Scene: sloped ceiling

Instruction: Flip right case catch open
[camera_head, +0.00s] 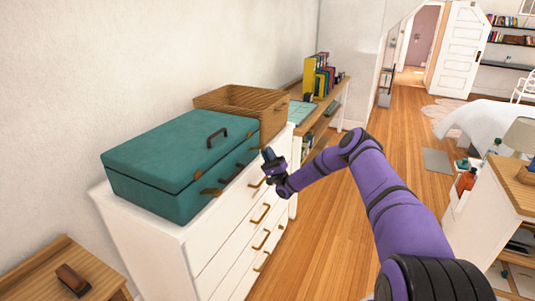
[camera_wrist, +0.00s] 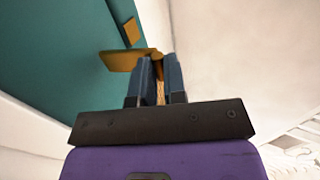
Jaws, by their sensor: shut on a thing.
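The right catch is beside my gripper (camera_head: 268,155) and mostly hidden in the head view. In the wrist view, the brass right catch (camera_wrist: 120,60) sticks out from the teal case (camera_wrist: 60,60), below a small brass plate (camera_wrist: 131,30). My gripper (camera_wrist: 157,62) is shut on the catch's outer end, its blue fingers a narrow gap apart.
A wicker basket (camera_head: 235,100) stands behind the case. The white dresser (camera_head: 235,245) has brass drawer handles below my gripper. A small wooden table (camera_head: 60,260) is at the near left. Wooden floor (camera_head: 310,240) lies open to the right of the dresser.

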